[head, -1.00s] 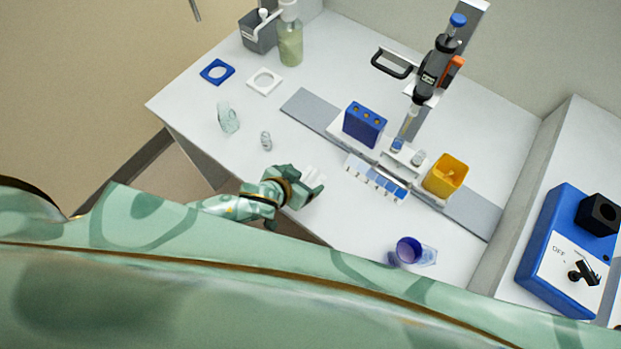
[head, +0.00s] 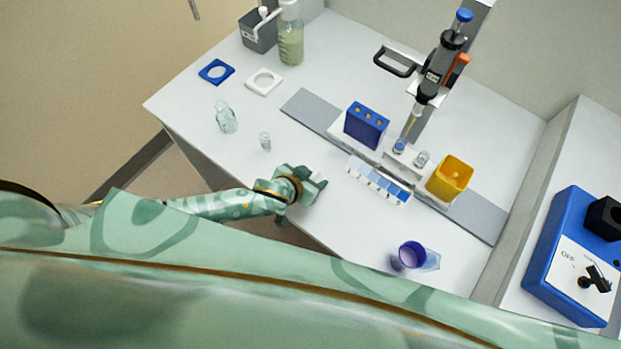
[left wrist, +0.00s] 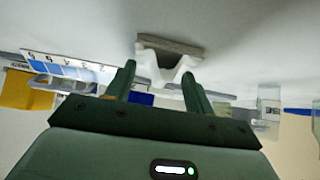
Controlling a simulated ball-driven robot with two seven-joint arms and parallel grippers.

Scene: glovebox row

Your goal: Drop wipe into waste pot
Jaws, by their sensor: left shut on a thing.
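My left gripper (head: 316,184) is low over the front part of the white bench, left of the slide strip. In the left wrist view its two fingers (left wrist: 160,84) are shut on a pale, folded white piece, which looks like the wipe (left wrist: 163,68); a grey-brown edge shows at its far end. In the head view the wipe is mostly hidden by the hand. A yellow square pot (head: 451,177) stands right of the hand, and a purple round cup (head: 412,254) stands near the front edge. I cannot tell for sure which is the waste pot. My right gripper is out of view.
A strip with blue and white fields (head: 379,180) lies right of the hand. Behind it are a blue block (head: 366,124), small vials and a pipette (head: 438,68) on a stand. A blue device (head: 573,262) is at right.

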